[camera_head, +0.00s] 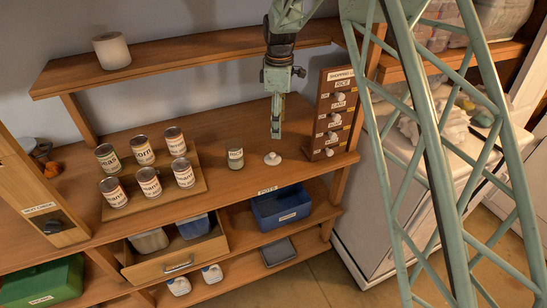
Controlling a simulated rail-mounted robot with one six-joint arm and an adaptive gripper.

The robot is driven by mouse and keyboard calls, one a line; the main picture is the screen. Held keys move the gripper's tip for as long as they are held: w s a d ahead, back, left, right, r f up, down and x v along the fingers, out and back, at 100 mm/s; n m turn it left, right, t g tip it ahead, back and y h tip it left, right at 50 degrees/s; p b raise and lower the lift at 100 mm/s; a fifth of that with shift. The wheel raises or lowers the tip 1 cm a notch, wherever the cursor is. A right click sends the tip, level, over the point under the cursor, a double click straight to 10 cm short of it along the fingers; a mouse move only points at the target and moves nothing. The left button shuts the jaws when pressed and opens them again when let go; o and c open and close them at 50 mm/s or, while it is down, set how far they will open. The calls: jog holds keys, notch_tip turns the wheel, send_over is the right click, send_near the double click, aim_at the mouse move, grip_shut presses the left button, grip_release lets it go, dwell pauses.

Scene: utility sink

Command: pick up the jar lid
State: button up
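A small white round piece with a raised middle, which looks like the jar lid (272,159), lies on the wooden counter near its front edge. A small glass jar (235,159) with a label stands just left of it. My gripper (276,136) points straight down above the lid, its tips apart from it by a small gap in the picture. The fingers appear edge-on as one narrow strip, so I cannot see whether they are open or shut. Nothing shows hanging below them.
A shopping-list board (331,115) with white knobs stands close on the right. Several labelled cans (147,186) stand on a wooden board (199,189) to the left. A raised shelf (200,53) runs behind. A blue bin (281,207) sits below the counter, near an open drawer (177,264).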

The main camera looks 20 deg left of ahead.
jog(key=shift+w+a+f+n, duration=0.2)
jog(key=shift+a+f+n, duration=0.1)
jog(key=shift+a+f, duration=0.9)
jog(key=shift+d+f, duration=0.1)
jog(key=shift+f, duration=0.05)
send_over(273, 154)
jog(key=shift+f+p, duration=0.45)
jog(key=shift+f, duration=3.8)
jog(key=shift+f, duration=0.15)
jog(key=shift+w+f+p, duration=0.1)
jog(key=shift+f+p, duration=0.3)
jog(key=shift+f, duration=2.05)
jog(key=shift+c, duration=0.3)
jog(key=c, duration=1.8)
jog(key=shift+o, duration=0.2)
